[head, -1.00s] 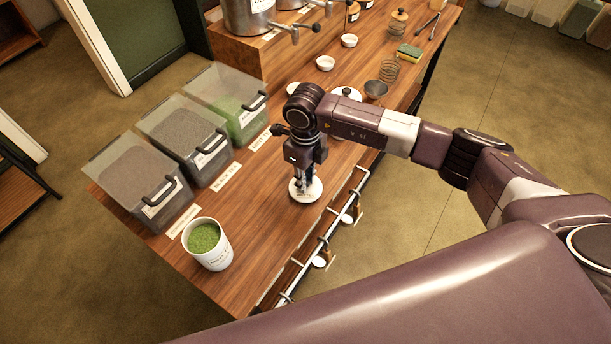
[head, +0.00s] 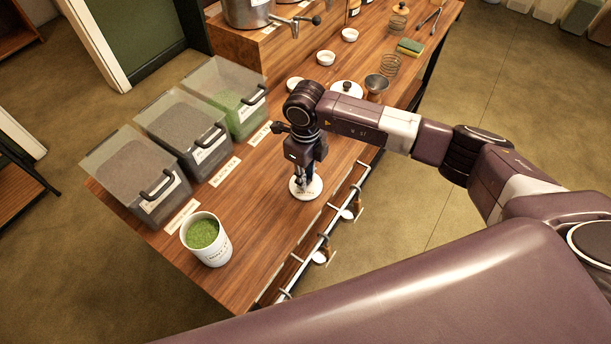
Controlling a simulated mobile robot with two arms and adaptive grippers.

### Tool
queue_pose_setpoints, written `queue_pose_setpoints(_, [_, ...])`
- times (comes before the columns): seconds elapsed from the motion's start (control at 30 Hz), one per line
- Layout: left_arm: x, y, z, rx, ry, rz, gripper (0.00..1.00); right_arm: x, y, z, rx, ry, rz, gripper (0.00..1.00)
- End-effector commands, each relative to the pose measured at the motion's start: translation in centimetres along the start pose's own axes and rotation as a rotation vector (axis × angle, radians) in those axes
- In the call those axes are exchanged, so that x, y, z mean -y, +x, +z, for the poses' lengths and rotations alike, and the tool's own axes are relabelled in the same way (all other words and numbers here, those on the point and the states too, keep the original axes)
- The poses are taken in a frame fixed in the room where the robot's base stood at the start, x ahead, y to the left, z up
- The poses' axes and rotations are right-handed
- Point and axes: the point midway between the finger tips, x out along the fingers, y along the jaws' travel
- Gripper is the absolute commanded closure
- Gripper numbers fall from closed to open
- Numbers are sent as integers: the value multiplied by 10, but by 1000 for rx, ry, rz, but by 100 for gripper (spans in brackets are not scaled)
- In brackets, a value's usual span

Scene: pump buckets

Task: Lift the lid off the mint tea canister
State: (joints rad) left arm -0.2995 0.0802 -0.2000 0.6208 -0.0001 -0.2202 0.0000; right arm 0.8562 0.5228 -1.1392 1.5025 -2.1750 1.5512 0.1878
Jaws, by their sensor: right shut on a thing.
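The mint tea canister (head: 216,250) is a white cup-shaped container at the near left of the counter. It stands upright and open, with green leaves (head: 203,234) showing inside. A round white lid (head: 315,190) is to the right of the canister, apart from it, at or just above the counter top; I cannot tell if it touches the wood. My right gripper (head: 304,184) points down over the lid and is shut on it near its middle. The fingertips and the lid's grip are partly hidden. My left gripper is not in view.
Several grey-lidded bins (head: 140,177) line the counter's left side. A rail (head: 325,235) with hanging scoops runs along the right edge. Behind my right wrist are another white lid (head: 346,88), a funnel (head: 376,84) and a sponge (head: 410,47). Bare wood (head: 258,215) lies between canister and lid.

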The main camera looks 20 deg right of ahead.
Motion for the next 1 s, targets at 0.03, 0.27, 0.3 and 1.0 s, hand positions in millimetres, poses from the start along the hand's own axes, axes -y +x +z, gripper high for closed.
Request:
queue_pose_setpoints(0.03, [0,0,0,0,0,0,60,0,0,0,0,0,0,92])
queue_pose_setpoints(0.27, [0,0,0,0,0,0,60,0,0,0,0,0,0,68])
queue_pose_setpoints(0.3, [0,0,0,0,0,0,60,0,0,0,0,0,0,64])
queue_pose_setpoints(1.0, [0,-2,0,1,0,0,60,0,-3,0,0,0,0,48])
